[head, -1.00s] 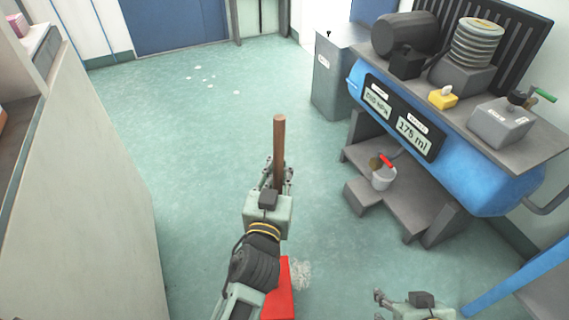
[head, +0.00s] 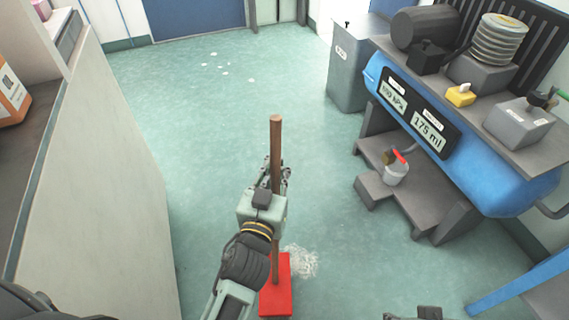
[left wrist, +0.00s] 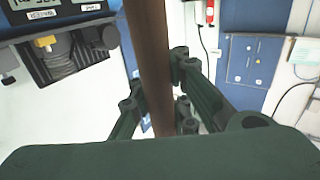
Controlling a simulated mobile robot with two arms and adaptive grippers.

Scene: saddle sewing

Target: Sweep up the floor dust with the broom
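The broom has a brown handle (head: 276,145) and a flat red part (head: 278,288) low down near the bottom edge of the head view. My left gripper (head: 277,172) is shut on the handle, which stands close to upright. In the left wrist view the handle (left wrist: 148,55) passes between the fingers (left wrist: 160,92). A pale wispy tuft (head: 304,262) shows just right of the red part; I cannot tell if it is dust or bristles. Several white flecks (head: 224,66) lie on the far floor. Only the top of my right gripper (head: 428,313) shows at the bottom edge.
A pale cabinet (head: 95,190) borders the floor on the left.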

